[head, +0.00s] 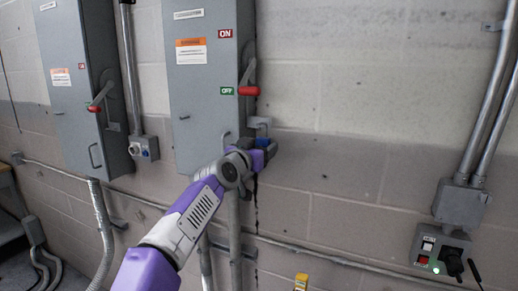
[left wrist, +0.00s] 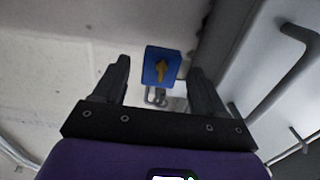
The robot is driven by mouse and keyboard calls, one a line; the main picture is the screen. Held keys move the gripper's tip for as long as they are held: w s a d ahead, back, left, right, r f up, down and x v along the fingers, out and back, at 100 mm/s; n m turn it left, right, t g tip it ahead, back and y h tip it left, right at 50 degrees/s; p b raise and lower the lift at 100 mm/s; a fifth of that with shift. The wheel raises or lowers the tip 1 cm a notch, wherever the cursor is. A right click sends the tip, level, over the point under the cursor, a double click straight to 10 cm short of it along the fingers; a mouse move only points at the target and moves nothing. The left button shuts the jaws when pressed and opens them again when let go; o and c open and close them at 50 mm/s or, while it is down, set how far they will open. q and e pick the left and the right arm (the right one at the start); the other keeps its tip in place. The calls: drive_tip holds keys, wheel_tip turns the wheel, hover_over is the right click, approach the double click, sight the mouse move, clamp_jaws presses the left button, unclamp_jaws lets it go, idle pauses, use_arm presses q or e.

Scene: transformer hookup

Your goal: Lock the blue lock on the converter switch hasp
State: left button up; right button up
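The grey converter switch box (head: 207,60) is on the wall, its red-handled lever (head: 248,90) beside the green OFF label. A metal hasp (head: 260,122) sticks out at its lower right side. The blue lock (head: 262,142) is just below the hasp, partly hidden by my left gripper (head: 268,148). In the left wrist view the blue lock (left wrist: 162,66) shows a brass-coloured key in its face, with a metal loop below it. My left gripper (left wrist: 158,85) is open, with a finger on each side of the lock and gaps visible. Whether the shackle is closed is unclear. My right gripper is not in view.
Another grey switch box (head: 75,70) with a red-handled lever stands to the left. Conduits run below the boxes and along the wall. A control box (head: 440,250) with a black plug is at lower right. A yellow object (head: 301,282) shows at the bottom edge.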

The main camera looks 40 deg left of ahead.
use_arm(q)
drive_tip(key=shift+s+p, duration=0.7)
drive_tip(key=shift+p, duration=0.3)
drive_tip(key=shift+s+d+r+p, duration=0.15)
drive_tip(key=shift+s+d+p, duration=0.25)
drive_tip(key=shift+s+p, duration=0.3)
drive_tip(key=shift+v, duration=1.1)
drive_tip(key=v, duration=0.7)
drive_tip(key=shift+s, duration=0.25)
drive_tip(key=shift+d, duration=0.15)
